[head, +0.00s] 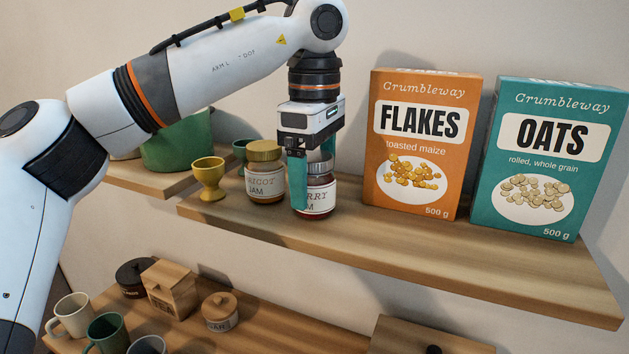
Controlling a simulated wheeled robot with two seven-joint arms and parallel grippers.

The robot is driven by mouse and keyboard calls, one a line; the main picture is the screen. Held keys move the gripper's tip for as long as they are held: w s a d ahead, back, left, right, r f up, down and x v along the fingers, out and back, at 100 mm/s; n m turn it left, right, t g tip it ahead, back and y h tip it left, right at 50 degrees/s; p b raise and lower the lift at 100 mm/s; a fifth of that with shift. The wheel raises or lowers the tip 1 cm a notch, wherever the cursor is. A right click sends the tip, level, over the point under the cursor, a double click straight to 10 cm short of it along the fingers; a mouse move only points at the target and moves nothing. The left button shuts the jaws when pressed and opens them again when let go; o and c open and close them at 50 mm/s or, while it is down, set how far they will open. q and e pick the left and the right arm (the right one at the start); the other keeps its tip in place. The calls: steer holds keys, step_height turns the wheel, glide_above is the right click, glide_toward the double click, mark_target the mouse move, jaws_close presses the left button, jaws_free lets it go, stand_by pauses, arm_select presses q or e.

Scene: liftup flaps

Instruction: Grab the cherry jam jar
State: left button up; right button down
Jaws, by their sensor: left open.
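The cherry jam jar (318,197) stands upright on the upper wooden shelf, with dark red contents, a pale label partly reading "RRY" and a greyish lid. My left gripper (314,190) points straight down over it, with its teal fingers open around the jar. One finger covers the left part of the label; the other shows behind the lid on the right. I cannot tell whether the fingers touch the glass. My right gripper is not in view.
An apricot jam jar (266,175) stands close on the left, with a yellow egg cup (209,178) beyond it. The flakes box (421,143) and oats box (539,160) stand to the right. Mugs and canisters occupy the lower shelf (262,335). Free shelf lies in front of the boxes.

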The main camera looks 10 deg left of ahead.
arm_select(q)
steer(key=shift+a+f, duration=0.1)
steer(key=shift+f, duration=1.2)
steer(key=c, duration=1.3)
